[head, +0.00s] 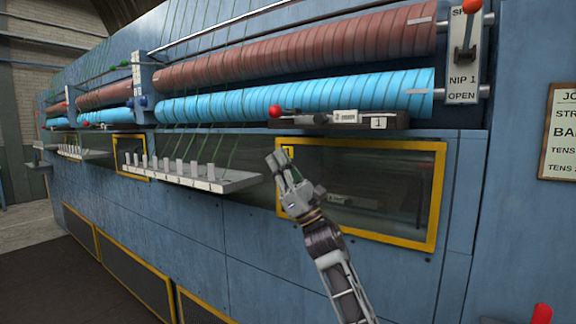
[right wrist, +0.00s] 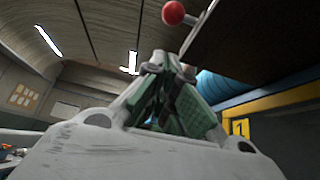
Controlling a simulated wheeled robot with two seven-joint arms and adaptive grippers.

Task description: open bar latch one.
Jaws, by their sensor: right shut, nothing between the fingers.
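A yellow tag marked 1 (head: 287,152) is on the window frame beside the gripper. My left gripper is not in view.
A yellow-framed window (head: 440,200) lies behind my right arm. A shelf with several white pegs (head: 235,183) juts out to the left. Blue rollers (head: 300,100) and brown rollers (head: 300,55) run above. A NIP 1 lever (head: 465,52) stands at upper right.

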